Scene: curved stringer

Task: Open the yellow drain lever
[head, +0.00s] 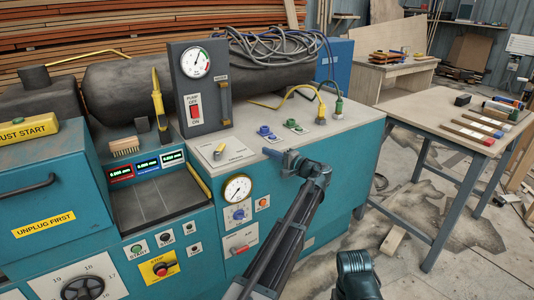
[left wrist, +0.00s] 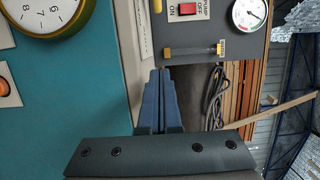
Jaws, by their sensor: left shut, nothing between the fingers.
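A small lever with a yellow handle (head: 219,151) lies on a white labelled plate (head: 236,155) on the machine's worktop, in front of the pump panel. I cannot read the plate, so I cannot confirm this is the drain lever. My left gripper (head: 272,153) is right of the plate, over the worktop, its blue fingers pointing left towards it. A gap shows between fingertips and plate. In the left wrist view the fingers (left wrist: 160,72) are together and empty.
The grey pump panel (head: 200,88) with gauge and red switch stands behind the plate. Another upright yellow lever (head: 157,92) stands left of it. Green and blue connectors (head: 295,126) sit on the worktop behind my left gripper. A wooden-topped table (head: 430,110) is at right.

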